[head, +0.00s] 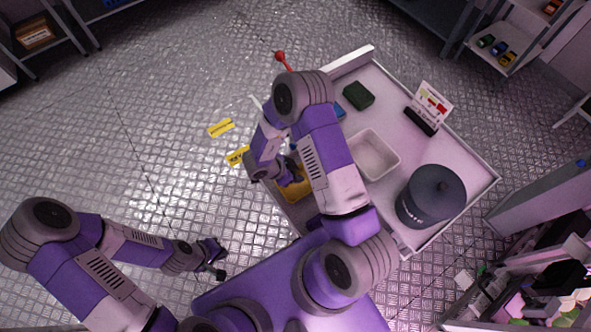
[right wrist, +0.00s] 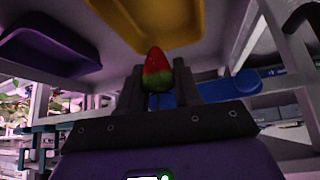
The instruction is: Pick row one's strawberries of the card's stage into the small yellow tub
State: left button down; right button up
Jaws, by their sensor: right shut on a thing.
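A strawberry (right wrist: 156,70), red with a green lower end, stands between the two fingers of my right gripper (right wrist: 158,85), which is shut on it. In the head view my right gripper (head: 291,174) is over the small yellow tub (head: 296,191), partly hidden by my arm. The yellow tub also shows in the right wrist view (right wrist: 150,18), at the top and beyond the strawberry. The card (head: 433,101) stands in a dark holder at the cart's far right; its marks are too small to read. My left gripper (head: 214,260) is open and empty above the floor.
The cart (head: 468,185) carries a white tub (head: 372,154), a dark lidded canister (head: 431,196) and a green block (head: 358,95). A purple tub (right wrist: 45,42) shows in the right wrist view. Shelves stand at the upper corners.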

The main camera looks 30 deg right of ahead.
notch_tip(320, 180, down, 6)
jog(key=b, duration=0.6)
jog(key=shift+s+f, duration=0.1)
jog(key=o, duration=1.4)
jog(key=shift+o, duration=0.2)
jog(key=shift+r, duration=0.2)
notch_tip(320, 180, up, 7)
jog(key=p, duration=0.7)
